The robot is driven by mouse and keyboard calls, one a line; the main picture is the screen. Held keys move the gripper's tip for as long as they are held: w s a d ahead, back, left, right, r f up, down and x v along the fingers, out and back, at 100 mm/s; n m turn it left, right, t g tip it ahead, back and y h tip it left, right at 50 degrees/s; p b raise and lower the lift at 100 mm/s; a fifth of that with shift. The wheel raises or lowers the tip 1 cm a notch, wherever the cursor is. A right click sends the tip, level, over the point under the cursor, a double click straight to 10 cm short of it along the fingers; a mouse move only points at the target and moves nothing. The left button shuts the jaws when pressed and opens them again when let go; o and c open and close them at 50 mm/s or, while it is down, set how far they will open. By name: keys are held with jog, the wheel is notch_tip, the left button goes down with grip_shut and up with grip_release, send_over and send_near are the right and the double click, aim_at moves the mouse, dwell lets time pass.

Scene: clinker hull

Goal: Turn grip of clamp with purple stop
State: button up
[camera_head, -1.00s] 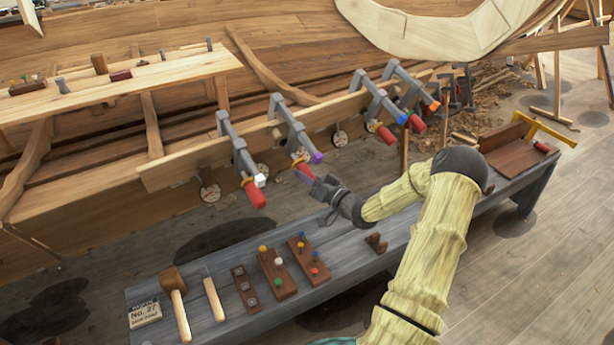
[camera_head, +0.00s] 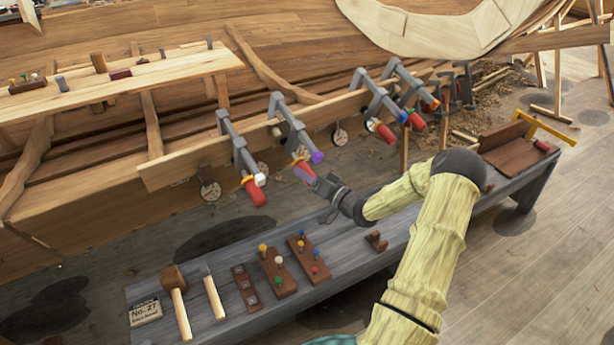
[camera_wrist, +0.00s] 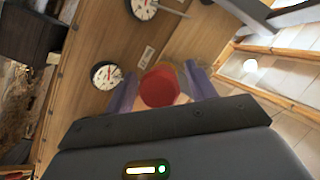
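The clamp with the purple stop (camera_head: 317,156) hangs on the hull plank, second from the left in the head view. My gripper (camera_head: 304,173) is at its lower end, reaching in from the right. In the wrist view, the clamp's red grip (camera_wrist: 160,88) sits between my two purple fingers (camera_wrist: 162,84), its end facing the camera. The fingers lie close on both sides of it; whether both touch it is not clear. In the head view my fingers largely hide this grip.
A clamp with a white stop (camera_head: 260,180) hangs to the left. Clamps with blue (camera_head: 402,118) and orange (camera_head: 434,105) stops hang to the right. Dials (camera_wrist: 105,75) sit on the plank behind. The grey bench (camera_head: 345,262) below holds a mallet (camera_head: 174,280) and peg blocks.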

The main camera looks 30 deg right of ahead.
jog(key=b+v, duration=0.1)
jog(key=v, duration=1.6)
jog(key=shift+s, duration=0.3)
jog(key=shift+w, duration=0.1)
dwell(0.5)
jog(key=a+n+h+p, duration=0.1)
jog(key=p, duration=0.1)
jog(key=s+a+n+h+p, duration=0.1)
jog(key=n+h+p, duration=0.1)
jog(key=p, duration=0.1)
jog(key=s+a+r+n+h+p, duration=0.1)
jog(key=a+n+h+p, duration=0.1)
jog(key=shift+a+r, duration=0.1)
jog(key=shift+r, duration=0.05)
jog(key=shift+w, duration=0.1)
